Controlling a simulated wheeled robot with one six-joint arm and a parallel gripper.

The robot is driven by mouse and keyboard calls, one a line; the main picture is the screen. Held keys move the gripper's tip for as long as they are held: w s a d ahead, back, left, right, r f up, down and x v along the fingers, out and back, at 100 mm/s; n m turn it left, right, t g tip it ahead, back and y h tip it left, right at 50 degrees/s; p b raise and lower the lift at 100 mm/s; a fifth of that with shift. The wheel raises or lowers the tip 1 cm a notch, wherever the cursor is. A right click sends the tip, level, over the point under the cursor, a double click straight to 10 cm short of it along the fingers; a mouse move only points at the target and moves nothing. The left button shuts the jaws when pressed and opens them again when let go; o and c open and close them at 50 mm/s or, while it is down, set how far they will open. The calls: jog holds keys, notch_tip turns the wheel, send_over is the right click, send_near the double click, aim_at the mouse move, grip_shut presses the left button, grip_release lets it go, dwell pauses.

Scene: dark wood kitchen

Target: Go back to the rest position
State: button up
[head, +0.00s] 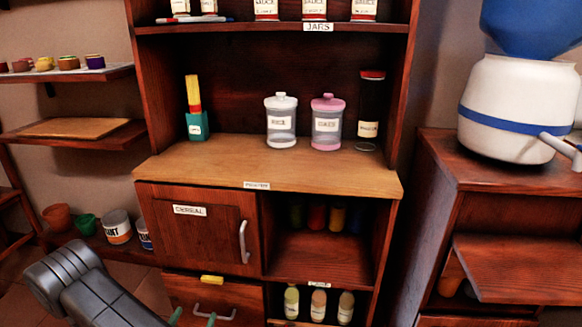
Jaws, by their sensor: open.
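My gripper (193,319) shows only as two greenish fingertips at the bottom edge of the head view, left of centre. The tips are apart, with nothing seen between them. They appear in front of the drawer (185,292) and its metal handle (222,316). My grey arm link (85,285) rises at the lower left. The rest of the gripper is cut off by the frame's lower edge.
The cabinet's cereal door (165,232) is shut. A yellow object (212,280) is at the drawer's top edge. Two lidded jars (281,122) (326,125) stand on the counter (200,165). A white and blue dispenser (510,105) stands right. Pots and cans (118,228) sit left.

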jog(key=w+b, duration=0.1)
jog(key=w, duration=0.3)
jog(key=w+d, duration=0.1)
jog(key=w, duration=0.3)
jog(key=w+d+b, duration=0.1)
jog(key=w, duration=0.3)
jog(key=shift+w+f+b, duration=0.15)
jog(key=shift+w+b, duration=0.15)
jog(key=shift+s+a+m, duration=0.15)
jog(key=shift+m, duration=0.65)
jog(key=m+p, duration=0.4)
send_near(211, 283)
jog(key=s, duration=0.5)
jog(key=shift+s+a+f, duration=0.2)
jog(key=shift+a, duration=0.2)
